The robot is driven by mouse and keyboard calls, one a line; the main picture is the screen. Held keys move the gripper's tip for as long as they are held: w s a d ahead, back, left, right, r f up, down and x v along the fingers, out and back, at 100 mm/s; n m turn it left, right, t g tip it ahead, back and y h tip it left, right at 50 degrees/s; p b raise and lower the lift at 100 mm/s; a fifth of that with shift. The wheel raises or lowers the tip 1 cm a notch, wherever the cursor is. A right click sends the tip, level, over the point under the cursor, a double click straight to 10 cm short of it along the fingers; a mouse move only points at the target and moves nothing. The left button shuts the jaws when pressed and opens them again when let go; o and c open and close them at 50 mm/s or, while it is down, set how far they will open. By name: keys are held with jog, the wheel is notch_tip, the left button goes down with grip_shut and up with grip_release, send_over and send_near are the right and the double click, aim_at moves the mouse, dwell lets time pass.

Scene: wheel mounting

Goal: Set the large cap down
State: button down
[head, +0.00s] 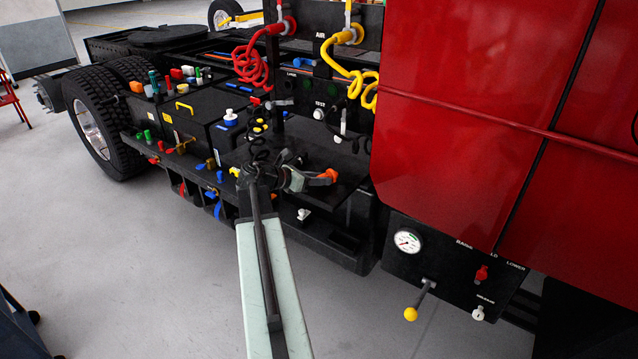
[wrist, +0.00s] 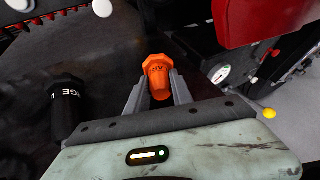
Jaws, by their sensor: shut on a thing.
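My gripper (wrist: 157,84) is shut on an orange cap (wrist: 159,88). The cap has a wide faceted end with dark lettering that I cannot fully read. It sits between the two grey fingers in the wrist view. In the head view the orange cap (head: 326,175) shows at the tip of my gripper (head: 318,181), over the black deck (head: 345,197) beside the red cab. I cannot tell whether it touches the deck. A black cylindrical piece (wrist: 68,103) with white letters, partly cut off from reading, stands left of my gripper in the wrist view.
Several coloured knobs and handles crowd the black side boxes (head: 200,115) to the left. Red (head: 250,65) and yellow (head: 360,75) coiled hoses hang behind. The red cab panel (head: 480,110) rises close on the right. A gauge panel (head: 408,240) with a yellow-knobbed lever is below it.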

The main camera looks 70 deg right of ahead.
jog(key=shift+f, duration=0.2)
jog(key=c, duration=1.1)
grip_release()
jog(key=shift+r, duration=0.35)
jog(key=p+v, duration=0.4)
jog(key=v, duration=0.8)
jog(key=shift+p, duration=0.35)
